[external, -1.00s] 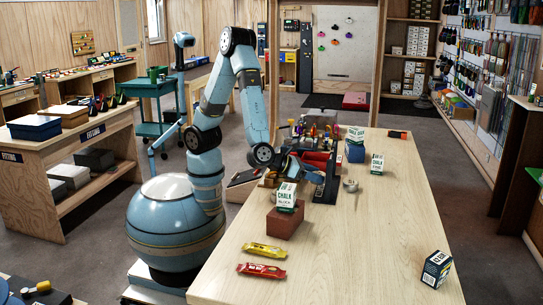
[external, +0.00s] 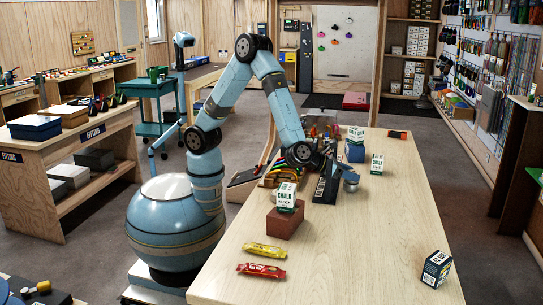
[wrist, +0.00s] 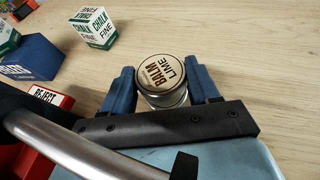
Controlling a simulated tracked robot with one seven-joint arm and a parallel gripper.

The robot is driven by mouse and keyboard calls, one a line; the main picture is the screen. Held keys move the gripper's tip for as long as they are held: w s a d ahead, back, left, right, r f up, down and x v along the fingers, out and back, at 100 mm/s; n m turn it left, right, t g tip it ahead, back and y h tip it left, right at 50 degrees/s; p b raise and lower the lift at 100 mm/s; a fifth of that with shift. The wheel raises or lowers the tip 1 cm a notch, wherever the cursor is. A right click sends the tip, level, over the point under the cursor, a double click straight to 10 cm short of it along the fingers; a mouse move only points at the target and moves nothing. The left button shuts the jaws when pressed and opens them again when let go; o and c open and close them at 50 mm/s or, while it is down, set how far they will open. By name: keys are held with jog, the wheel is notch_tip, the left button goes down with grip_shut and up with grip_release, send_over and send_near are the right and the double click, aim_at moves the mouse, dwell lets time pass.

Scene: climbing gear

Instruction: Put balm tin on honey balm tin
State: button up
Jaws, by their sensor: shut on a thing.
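A round balm tin (wrist: 161,72) with a cream lid reading BALM LIME sits between the two blue fingers of my gripper (wrist: 163,90) in the wrist view. The fingers are shut on its sides. In the external view a small silver tin shape (external: 351,177) shows at the end of my arm, near the middle of the bench. I cannot make out a honey label anywhere.
A chalk box (wrist: 94,27), a blue box (wrist: 30,58) and a red REJECT bin (wrist: 48,98) stand left of the gripper. Another chalk box (external: 286,196) stands on a reddish block (external: 284,222). Bars (external: 263,252) lie in front. The bench's right side is mostly clear.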

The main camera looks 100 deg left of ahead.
jog(key=shift+d+f, duration=0.1)
jog(key=shift+f, duration=0.15)
jog(key=o, duration=1.1)
jog(key=v, duration=1.2)
jog(key=shift+r, duration=0.1)
